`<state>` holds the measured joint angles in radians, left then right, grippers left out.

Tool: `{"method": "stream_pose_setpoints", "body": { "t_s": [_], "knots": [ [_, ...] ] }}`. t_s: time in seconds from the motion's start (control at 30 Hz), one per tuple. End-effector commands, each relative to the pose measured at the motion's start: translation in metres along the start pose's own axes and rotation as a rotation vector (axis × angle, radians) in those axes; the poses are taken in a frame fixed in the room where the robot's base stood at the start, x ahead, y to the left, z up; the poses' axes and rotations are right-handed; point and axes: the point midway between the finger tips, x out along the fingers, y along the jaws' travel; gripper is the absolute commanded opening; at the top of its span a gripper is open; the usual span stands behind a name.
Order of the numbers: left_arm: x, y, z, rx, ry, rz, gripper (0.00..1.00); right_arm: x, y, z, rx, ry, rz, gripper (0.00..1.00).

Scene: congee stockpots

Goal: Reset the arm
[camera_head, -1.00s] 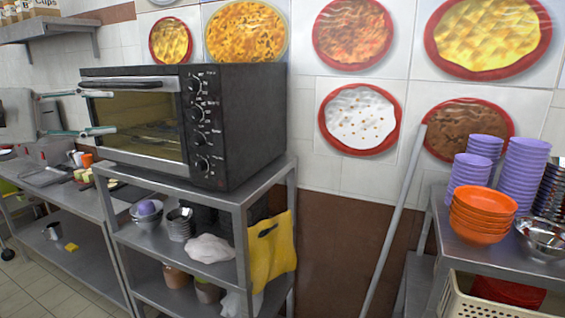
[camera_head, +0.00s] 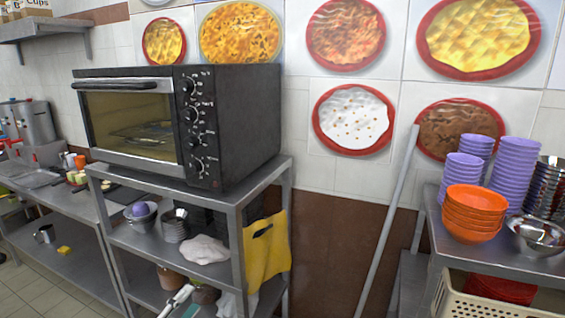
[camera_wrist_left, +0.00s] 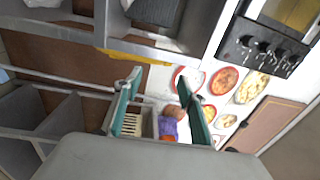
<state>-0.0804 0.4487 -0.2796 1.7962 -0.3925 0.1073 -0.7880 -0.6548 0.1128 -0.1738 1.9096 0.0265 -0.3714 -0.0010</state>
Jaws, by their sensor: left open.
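My left gripper (camera_head: 183,302) shows only in part at the bottom edge of the head view, low in front of the metal rack. In the left wrist view its two teal-edged fingers (camera_wrist_left: 163,78) are spread apart with nothing between them. The black oven (camera_head: 180,125) stands on top of the rack with its door shut, and its control panel shows at the upper right of the left wrist view (camera_wrist_left: 262,50). The gripper is below the oven and apart from it. The rest of my left arm is out of the head view. My right gripper is not in view.
A counter (camera_head: 45,196) with stockpots (camera_head: 32,122) is at the left. A table with orange bowls (camera_head: 473,213) and purple bowls (camera_head: 517,168) is at the right.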

Motion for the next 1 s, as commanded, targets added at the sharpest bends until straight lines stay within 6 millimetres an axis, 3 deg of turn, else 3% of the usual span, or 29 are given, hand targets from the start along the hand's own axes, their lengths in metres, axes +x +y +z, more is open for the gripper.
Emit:
{"method": "stream_pose_setpoints", "body": {
  "t_s": [0.03, 0.2, 0.4, 0.5, 0.63, 1.0],
  "knots": [
    [-0.020, 0.033, -0.009, -0.155, -0.049, 0.058, 0.40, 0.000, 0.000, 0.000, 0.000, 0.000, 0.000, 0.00],
    [-0.091, 0.123, -0.033, -0.637, -0.247, 0.223, 0.40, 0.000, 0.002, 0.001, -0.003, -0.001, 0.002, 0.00],
    [-0.181, 0.201, -0.072, -1.092, -0.501, 0.362, 0.40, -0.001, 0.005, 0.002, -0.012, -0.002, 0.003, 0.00],
    [-0.214, 0.223, -0.087, -1.237, -0.600, 0.401, 0.40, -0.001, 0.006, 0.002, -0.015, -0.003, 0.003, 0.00],
    [-0.238, 0.237, -0.100, -1.343, -0.675, 0.424, 0.40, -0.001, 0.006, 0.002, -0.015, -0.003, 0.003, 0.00],
    [-0.244, 0.240, -0.103, -1.369, -0.696, 0.430, 0.40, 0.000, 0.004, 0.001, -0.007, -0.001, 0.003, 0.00]
  ]
}}
